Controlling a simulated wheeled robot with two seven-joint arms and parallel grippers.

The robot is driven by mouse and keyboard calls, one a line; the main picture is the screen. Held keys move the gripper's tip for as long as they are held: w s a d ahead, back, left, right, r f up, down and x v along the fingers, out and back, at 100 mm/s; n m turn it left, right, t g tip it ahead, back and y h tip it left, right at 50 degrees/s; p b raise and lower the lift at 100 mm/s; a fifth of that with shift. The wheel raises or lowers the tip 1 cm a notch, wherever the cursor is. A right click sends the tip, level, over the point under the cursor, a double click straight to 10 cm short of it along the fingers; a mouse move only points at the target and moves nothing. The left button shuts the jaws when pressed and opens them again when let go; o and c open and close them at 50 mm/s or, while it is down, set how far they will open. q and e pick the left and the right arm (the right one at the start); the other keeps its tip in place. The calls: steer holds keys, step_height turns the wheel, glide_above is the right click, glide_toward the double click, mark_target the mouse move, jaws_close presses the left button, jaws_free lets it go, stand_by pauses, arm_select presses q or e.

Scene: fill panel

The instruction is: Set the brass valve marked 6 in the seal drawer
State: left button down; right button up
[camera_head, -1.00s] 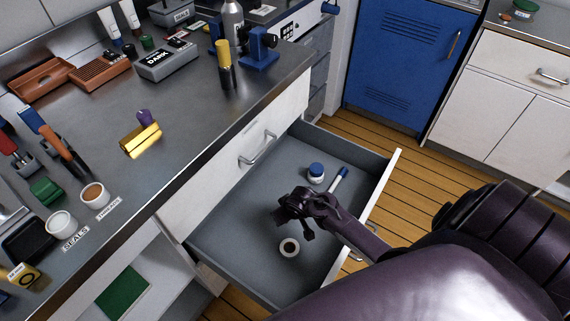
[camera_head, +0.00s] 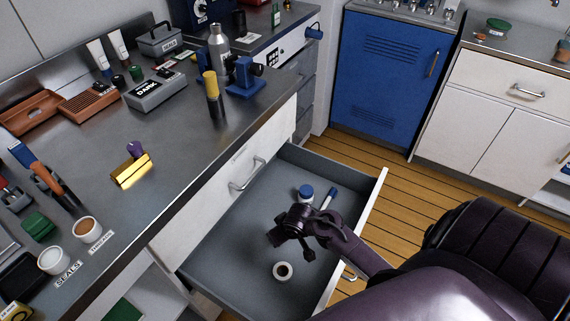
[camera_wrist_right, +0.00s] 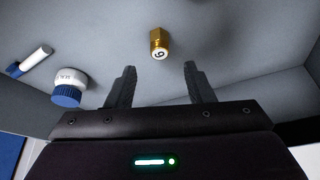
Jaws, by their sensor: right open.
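The brass valve (camera_wrist_right: 159,43), a small gold fitting with a dark 6 on its pale end face, shows in the right wrist view, inside the open drawer (camera_head: 225,255). It appears just beyond and between my right fingertips, with clear space on both sides. In the head view I cannot make it out; my gripper may hide it. My right gripper (camera_head: 288,235) is over the drawer's middle, also seen in the wrist view (camera_wrist_right: 159,78), open and holding nothing. My left gripper is not in view.
A blue-capped white jar (camera_head: 306,192), a blue-and-white marker (camera_head: 329,198) and a white ring (camera_head: 283,271) lie in the drawer. The counter above holds a gold block (camera_head: 131,171), a cup beside a SEALS label (camera_head: 53,260) and a DARK box (camera_head: 156,92).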

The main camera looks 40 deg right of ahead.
steer(key=p+v, duration=0.1)
steer(key=v, duration=0.4)
stand_by(0.5)
